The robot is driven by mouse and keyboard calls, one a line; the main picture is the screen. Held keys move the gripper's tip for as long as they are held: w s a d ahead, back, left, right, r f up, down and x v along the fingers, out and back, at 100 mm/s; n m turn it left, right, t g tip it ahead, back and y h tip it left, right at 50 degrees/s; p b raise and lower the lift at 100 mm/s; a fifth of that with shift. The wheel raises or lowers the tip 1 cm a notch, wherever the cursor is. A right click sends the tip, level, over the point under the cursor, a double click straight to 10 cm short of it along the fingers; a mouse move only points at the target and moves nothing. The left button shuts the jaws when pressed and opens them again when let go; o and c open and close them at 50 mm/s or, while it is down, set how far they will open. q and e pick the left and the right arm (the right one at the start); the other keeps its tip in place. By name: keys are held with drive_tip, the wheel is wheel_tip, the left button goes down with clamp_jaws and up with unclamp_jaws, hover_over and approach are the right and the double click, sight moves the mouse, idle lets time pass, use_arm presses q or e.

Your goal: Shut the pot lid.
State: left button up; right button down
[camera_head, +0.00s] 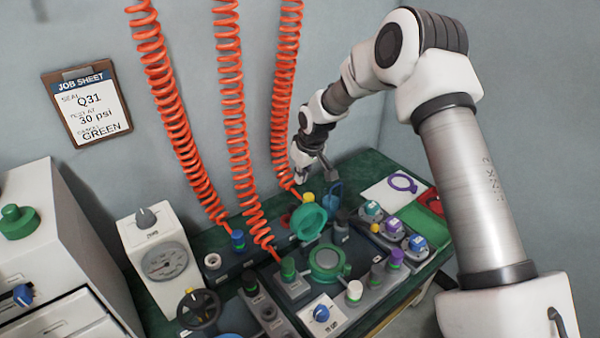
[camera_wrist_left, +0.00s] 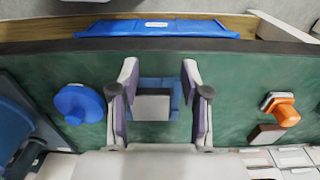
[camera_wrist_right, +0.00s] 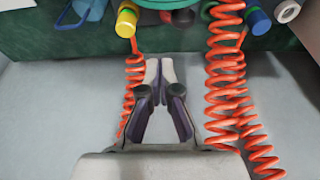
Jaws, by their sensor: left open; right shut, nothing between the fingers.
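The green round pot lid (camera_head: 308,221) stands open, tilted up behind the green-rimmed pot (camera_head: 326,262) in the head view. A green edge, probably the lid, shows at the top of the right wrist view (camera_wrist_right: 168,3). My right gripper (camera_head: 318,166) is behind and above the lid, apart from it. Its fingertips meet with nothing between them in the right wrist view (camera_wrist_right: 160,68). My left gripper (camera_wrist_left: 157,85) is open over a green surface, with a blue and grey block (camera_wrist_left: 152,106) below between its fingers. It is outside the head view.
Orange coiled hoses (camera_head: 232,120) hang left of my right gripper; one (camera_wrist_right: 228,90) runs close beside it in the wrist view. A yellow-capped fitting (camera_wrist_right: 127,19) is near the lid. A gauge box (camera_head: 160,255) stands left, and several capped fittings (camera_head: 395,228) stand right of the pot.

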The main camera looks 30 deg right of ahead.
sight(304, 220)
use_arm(q)
drive_tip(key=shift+w+f, duration=0.15)
drive_tip(key=shift+w, duration=0.3)
drive_tip(key=shift+s+r+p, duration=0.2)
drive_tip(key=shift+r+p, duration=0.7)
drive_tip(key=shift+r, duration=0.1)
drive_tip(key=shift+w+f, duration=0.1)
drive_tip(key=shift+w, duration=0.05)
use_arm(e)
wheel_tip(304, 220, down, 7)
drive_tip(key=s, duration=0.1)
drive_tip(key=shift+s, duration=0.15)
drive_tip(key=shift+r, duration=0.1)
